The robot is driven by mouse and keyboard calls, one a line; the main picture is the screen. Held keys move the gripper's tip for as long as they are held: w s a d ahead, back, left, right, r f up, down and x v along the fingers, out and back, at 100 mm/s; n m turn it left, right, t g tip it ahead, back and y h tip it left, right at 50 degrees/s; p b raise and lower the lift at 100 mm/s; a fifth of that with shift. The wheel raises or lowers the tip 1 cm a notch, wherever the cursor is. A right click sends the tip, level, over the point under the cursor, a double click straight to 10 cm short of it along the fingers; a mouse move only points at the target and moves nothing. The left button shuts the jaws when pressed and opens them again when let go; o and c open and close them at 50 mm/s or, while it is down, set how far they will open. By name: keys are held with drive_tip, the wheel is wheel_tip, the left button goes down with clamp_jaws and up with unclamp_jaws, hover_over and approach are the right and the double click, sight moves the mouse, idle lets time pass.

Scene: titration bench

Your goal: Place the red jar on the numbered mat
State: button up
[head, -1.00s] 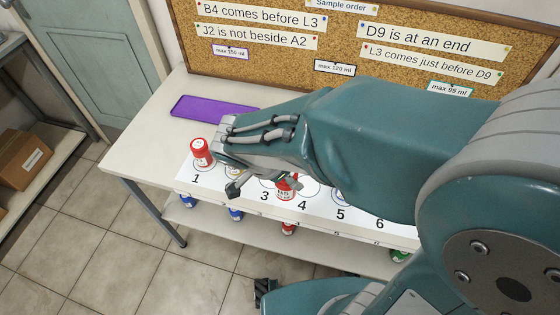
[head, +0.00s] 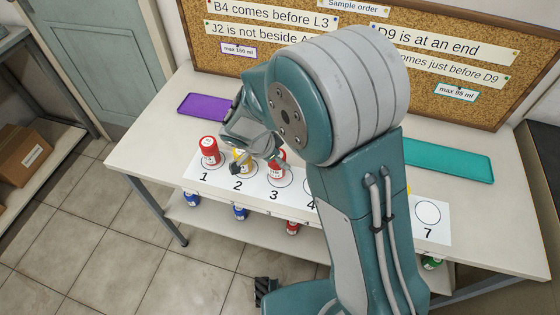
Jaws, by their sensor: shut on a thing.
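A red jar (head: 277,166) with a white label is upright at circle 3 of the white numbered mat (head: 434,233). My gripper (head: 263,158) is at this jar and shut on it, its upper part partly hidden by the gripper. I cannot tell whether the jar's base touches the mat. Another red jar (head: 209,151) stands on circle 1. A yellow jar (head: 241,157) stands at circle 2, partly hidden behind a dark fingertip. My arm hides much of the mat from 4 to 6. Circle 7 is empty.
A purple tray (head: 203,107) lies at the back left and a teal tray (head: 447,160) at the back right. Blue, red and green jars, such as a blue jar (head: 191,200), stand on the lower shelf. A cork board (head: 485,107) with notes rises behind the table (head: 150,149).

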drive_tip(key=shift+d+f, duration=0.15)
drive_tip(key=shift+f, duration=0.65)
drive_tip(key=shift+d+f, duration=0.2)
drive_tip(key=shift+d, duration=0.35)
drive_tip(key=o, duration=1)
drive_tip(key=shift+a, duration=0.1)
drive_tip(key=shift+o, duration=0.7)
drive_tip(key=shift+a, duration=0.35)
drive_tip(key=shift+d, duration=0.15)
